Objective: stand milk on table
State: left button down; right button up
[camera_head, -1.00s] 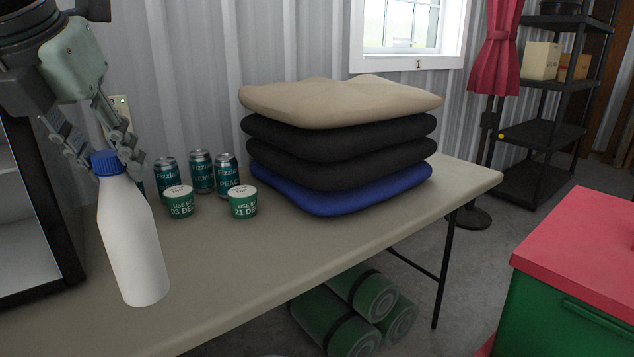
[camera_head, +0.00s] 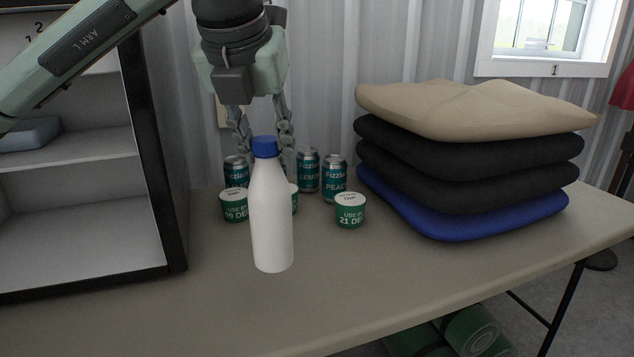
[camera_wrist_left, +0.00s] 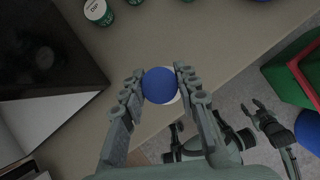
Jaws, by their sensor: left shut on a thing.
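The milk is a white bottle with a blue cap (camera_head: 271,215). It is upright over the table (camera_head: 400,275), in front of the tubs and cans; I cannot tell whether its base touches the top. My left gripper (camera_head: 264,146) comes down from above and is shut on the bottle's neck, just under the cap. In the left wrist view, the blue cap (camera_wrist_left: 160,85) sits between the two fingers, close to the table's front edge. My right gripper (camera_wrist_left: 268,116) seems to show at the right of that view, beyond the table edge; its opening is unclear.
Several cans (camera_head: 308,170) and green-and-white tubs (camera_head: 350,210) stand behind the bottle. A stack of cushions (camera_head: 470,160) is at the right. A dark-framed shelf unit (camera_head: 155,160) stands at the left. The table front right of the bottle is clear.

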pick_arm(q)
jog(key=w+d+f+p, duration=0.1)
jog(key=w+d+f, duration=0.4)
jog(key=f, duration=0.3)
jog(key=shift+w+d+f, duration=0.2)
jog(key=shift+d+f, duration=0.05)
pick_arm(e)
jog(key=f, duration=0.4)
jog(key=shift+w, duration=0.2)
jog(key=shift+f, duration=0.1)
pick_arm(q)
jog(key=c, duration=1.6)
grip_release()
jog(key=shift+f, duration=0.1)
jog(key=o, duration=0.5)
jog(key=shift+c, duration=0.2)
pick_arm(e)
jog(key=shift+w+a+r, duration=0.1)
jog(key=shift+w+r, duration=0.1)
jog(key=shift+r, duration=0.25)
pick_arm(q)
jog(key=shift+p, duration=0.3)
pick_arm(e)
jog(key=shift+r, duration=0.1)
